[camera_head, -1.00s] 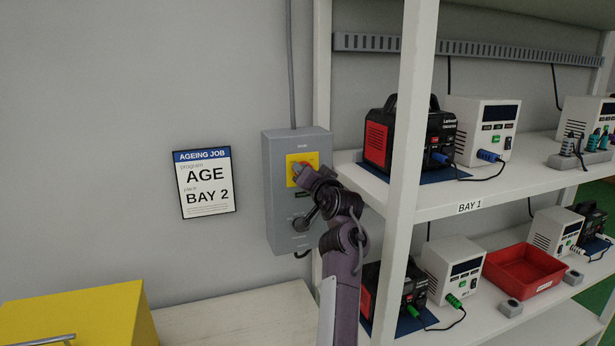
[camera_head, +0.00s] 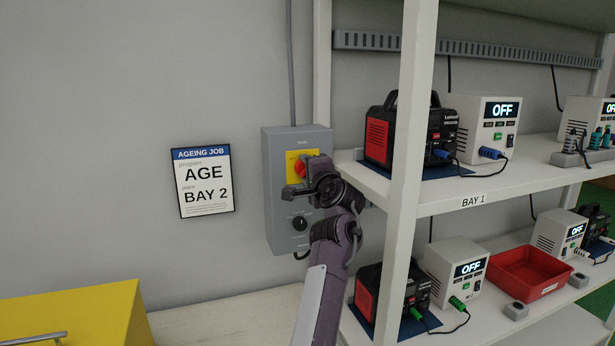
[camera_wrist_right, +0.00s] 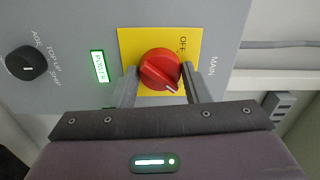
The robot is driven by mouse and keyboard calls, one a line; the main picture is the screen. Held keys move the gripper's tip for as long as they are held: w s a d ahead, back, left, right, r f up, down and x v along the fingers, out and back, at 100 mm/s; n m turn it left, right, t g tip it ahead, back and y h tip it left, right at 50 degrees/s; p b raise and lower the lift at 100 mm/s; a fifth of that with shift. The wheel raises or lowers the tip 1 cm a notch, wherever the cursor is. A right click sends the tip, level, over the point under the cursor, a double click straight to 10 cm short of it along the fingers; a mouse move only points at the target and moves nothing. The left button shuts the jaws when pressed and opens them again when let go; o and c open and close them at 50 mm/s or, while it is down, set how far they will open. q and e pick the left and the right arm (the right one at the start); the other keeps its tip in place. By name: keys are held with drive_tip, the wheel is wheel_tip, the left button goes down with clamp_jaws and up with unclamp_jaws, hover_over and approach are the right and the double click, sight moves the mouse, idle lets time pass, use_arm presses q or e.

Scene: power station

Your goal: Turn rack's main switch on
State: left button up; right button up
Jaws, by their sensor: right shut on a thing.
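The rack's grey switch box (camera_head: 283,221) is on the wall left of the rack. Its red rotary main switch (camera_wrist_right: 160,70) sits on a yellow plate (camera_wrist_right: 128,42) marked OFF, beside the word MAIN. My right gripper (camera_wrist_right: 160,84) has a finger on each side of the red knob and is shut on it. In the head view my right gripper (camera_head: 300,180) partly covers the knob (camera_head: 300,168) and the box. A POWER window (camera_wrist_right: 100,66) on the box glows pale green. My left gripper is not in view.
A black program knob (camera_head: 300,223) is lower on the box. The white rack (camera_head: 405,130) stands close on the right, with testers whose displays read OFF. A yellow case (camera_head: 85,318) is at lower left. An AGEING JOB sign (camera_head: 204,182) hangs on the wall.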

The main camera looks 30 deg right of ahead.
drive_tip(key=shift+m, duration=0.6)
drive_tip(key=o, duration=1)
drive_tip(key=shift+c, duration=0.2)
